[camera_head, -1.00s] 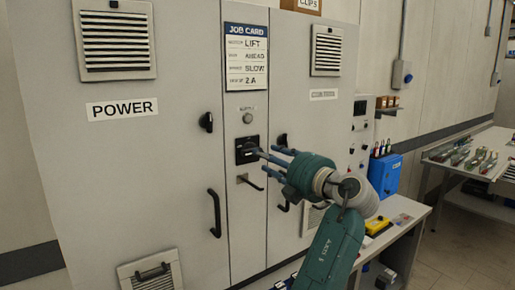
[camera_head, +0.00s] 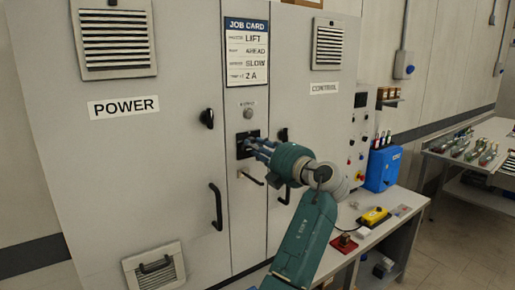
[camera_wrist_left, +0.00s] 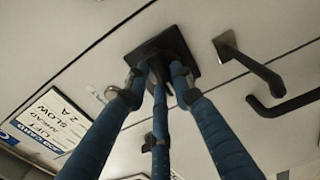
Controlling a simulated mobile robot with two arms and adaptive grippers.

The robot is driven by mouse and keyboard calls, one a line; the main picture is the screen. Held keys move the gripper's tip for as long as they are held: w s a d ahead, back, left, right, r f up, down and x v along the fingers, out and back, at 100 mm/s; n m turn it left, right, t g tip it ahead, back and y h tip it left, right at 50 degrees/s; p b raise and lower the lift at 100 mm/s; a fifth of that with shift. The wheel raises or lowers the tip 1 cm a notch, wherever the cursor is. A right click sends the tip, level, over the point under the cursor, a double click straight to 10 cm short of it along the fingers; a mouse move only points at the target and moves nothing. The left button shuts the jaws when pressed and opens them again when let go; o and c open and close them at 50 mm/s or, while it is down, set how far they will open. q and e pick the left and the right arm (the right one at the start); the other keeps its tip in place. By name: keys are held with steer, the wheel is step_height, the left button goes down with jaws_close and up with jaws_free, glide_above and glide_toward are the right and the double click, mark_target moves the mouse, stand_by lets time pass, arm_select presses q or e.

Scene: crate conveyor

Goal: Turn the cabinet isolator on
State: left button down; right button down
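The cabinet isolator (camera_head: 241,152) is a black square plate with a rotary knob, on the narrow middle panel of the grey cabinet (camera_head: 175,195). It also shows in the left wrist view (camera_wrist_left: 191,48). My left gripper (camera_head: 250,146) reaches it from the right. In the left wrist view its three blue fingers (camera_wrist_left: 158,68) converge at the plate and appear closed around the knob. The fingertips hide the knob, so I cannot tell which way it points. My right gripper is in neither view.
A job card (camera_head: 247,52) and a small round lamp (camera_head: 248,113) sit above the isolator. A lever handle (camera_head: 251,179) sticks out just below it. Door handles (camera_head: 216,206) flank the panel. A bench (camera_head: 383,240) with a yellow-black box (camera_head: 375,217) stands at the right.

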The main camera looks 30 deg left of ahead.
arm_select(q)
steer(key=m+b, duration=0.2)
steer(key=m, duration=0.4)
steer(key=m+b, duration=0.2)
steer(key=m, duration=0.4)
steer(key=m+b, duration=0.3)
steer(key=m, duration=0.2)
steer(key=shift+w+d+f+m, duration=0.15)
steer(key=shift+w+f+m, duration=0.15)
steer(key=shift+f+m, duration=0.1)
stand_by(0.5)
steer(key=c, duration=1.5)
jaws_free()
steer(key=shift+o, duration=0.2)
steer(key=shift+d, duration=0.1)
